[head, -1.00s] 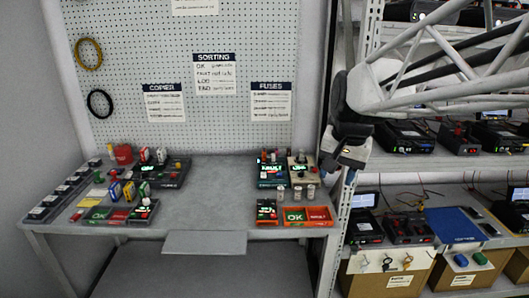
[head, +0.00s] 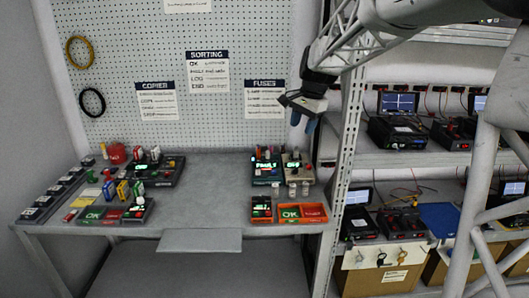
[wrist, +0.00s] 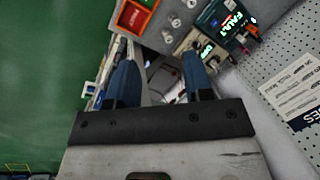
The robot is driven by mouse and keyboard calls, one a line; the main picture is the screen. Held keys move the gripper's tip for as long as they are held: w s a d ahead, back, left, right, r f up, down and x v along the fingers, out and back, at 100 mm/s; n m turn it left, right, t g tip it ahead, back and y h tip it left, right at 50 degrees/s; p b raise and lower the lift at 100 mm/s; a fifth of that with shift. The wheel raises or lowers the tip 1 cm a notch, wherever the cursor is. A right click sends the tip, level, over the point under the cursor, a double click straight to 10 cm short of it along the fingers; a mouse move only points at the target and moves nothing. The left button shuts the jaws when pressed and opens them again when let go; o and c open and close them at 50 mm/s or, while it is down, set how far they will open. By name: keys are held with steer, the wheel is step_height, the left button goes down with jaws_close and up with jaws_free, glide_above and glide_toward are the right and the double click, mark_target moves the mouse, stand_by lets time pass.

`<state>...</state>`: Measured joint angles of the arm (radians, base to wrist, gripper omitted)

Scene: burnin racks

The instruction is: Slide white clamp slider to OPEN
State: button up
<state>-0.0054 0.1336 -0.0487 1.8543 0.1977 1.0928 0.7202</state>
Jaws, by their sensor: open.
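My gripper (head: 303,120) hangs in the air above the right end of the workbench, beside the rack post, with its blue fingers pointing down. In the wrist view my gripper (wrist: 160,75) is open, with an empty gap between the two blue fingers. A cream device (head: 296,168) with a small green display stands on the bench below it; it also shows in the wrist view (wrist: 190,42), ahead of the fingers and apart from them. I cannot clearly make out a white clamp slider or its position.
A dark device reading FAULT (head: 266,171) stands left of the cream one. Several small cylinders stand in front, near an orange tray (head: 303,221). The metal rack post (head: 345,160) is close on the right. The bench middle is clear.

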steer(key=w+a+f+m, duration=0.1)
steer(key=w+f+m, duration=0.15)
steer(key=w, duration=0.95)
steer(key=m+g+y, duration=0.1)
steer(key=m+y, duration=0.2)
steer(key=m, duration=0.3)
glide_toward(268, 151)
steer(key=x, duration=0.3)
steer(key=shift+w+r+h, duration=0.15)
steer(key=shift+r+h, duration=0.05)
steer(key=shift+h, duration=0.1)
steer(key=shift+a+f, duration=0.1)
steer(key=shift+f, duration=0.05)
steer(key=shift+x, duration=3.75)
steer(key=shift+c, duration=0.3)
jaws_close()
